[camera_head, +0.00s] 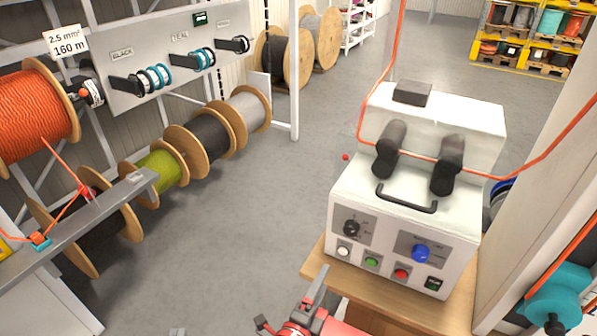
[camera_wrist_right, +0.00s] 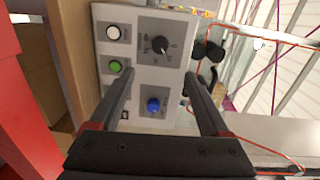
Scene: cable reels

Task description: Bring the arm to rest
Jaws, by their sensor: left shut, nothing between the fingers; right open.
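My right gripper (camera_head: 292,312) is at the bottom of the head view, in front of and left of the table with the white machine (camera_head: 405,215). Its fingers are apart and empty. In the right wrist view my right gripper (camera_wrist_right: 158,80) faces the machine's panel, with the blue knob (camera_wrist_right: 153,105) showing between the fingers. Only a small grey tip of my left gripper (camera_head: 178,332) shows at the bottom edge, left of the right one. It is shut with nothing in it. The rest of the left arm is out of view.
An orange cable (camera_head: 400,170) runs past the machine's black rollers. A grey bar (camera_head: 90,215) juts in from the left before several cable reels (camera_head: 205,138). A pillar (camera_head: 540,130) stands right of the machine. The grey floor (camera_head: 230,225) between is clear.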

